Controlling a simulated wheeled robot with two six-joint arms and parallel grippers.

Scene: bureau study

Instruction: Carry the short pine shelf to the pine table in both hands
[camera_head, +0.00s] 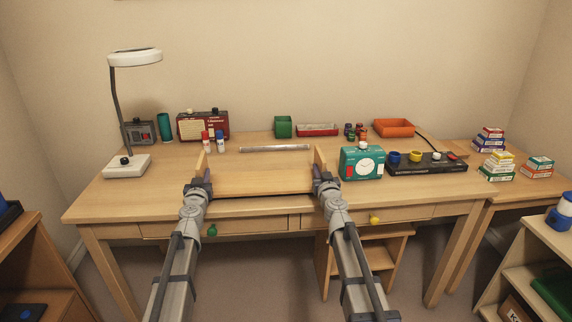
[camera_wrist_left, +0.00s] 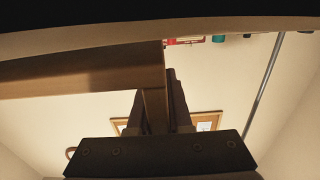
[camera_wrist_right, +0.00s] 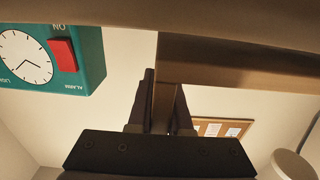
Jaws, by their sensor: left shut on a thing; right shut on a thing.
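The short pine shelf (camera_head: 262,181) is a pale wooden board with an upright end piece at each side. It is level over the front of the pine table (camera_head: 105,198); I cannot tell whether it touches the top. My left gripper (camera_head: 202,182) is shut on its left end piece, and my right gripper (camera_head: 321,177) on its right end piece. In the left wrist view the shelf (camera_wrist_left: 80,78) runs left from the fingers (camera_wrist_left: 155,110). In the right wrist view the shelf (camera_wrist_right: 245,72) runs right from the fingers (camera_wrist_right: 162,110).
A teal clock (camera_head: 362,164) stands close to the right of the shelf. Red and blue bottles (camera_head: 219,145), a lamp (camera_head: 125,166) and a red radio (camera_head: 203,126) stand left and behind. A clear bar (camera_head: 275,148) lies behind it. A black tray (camera_head: 440,167) is further right.

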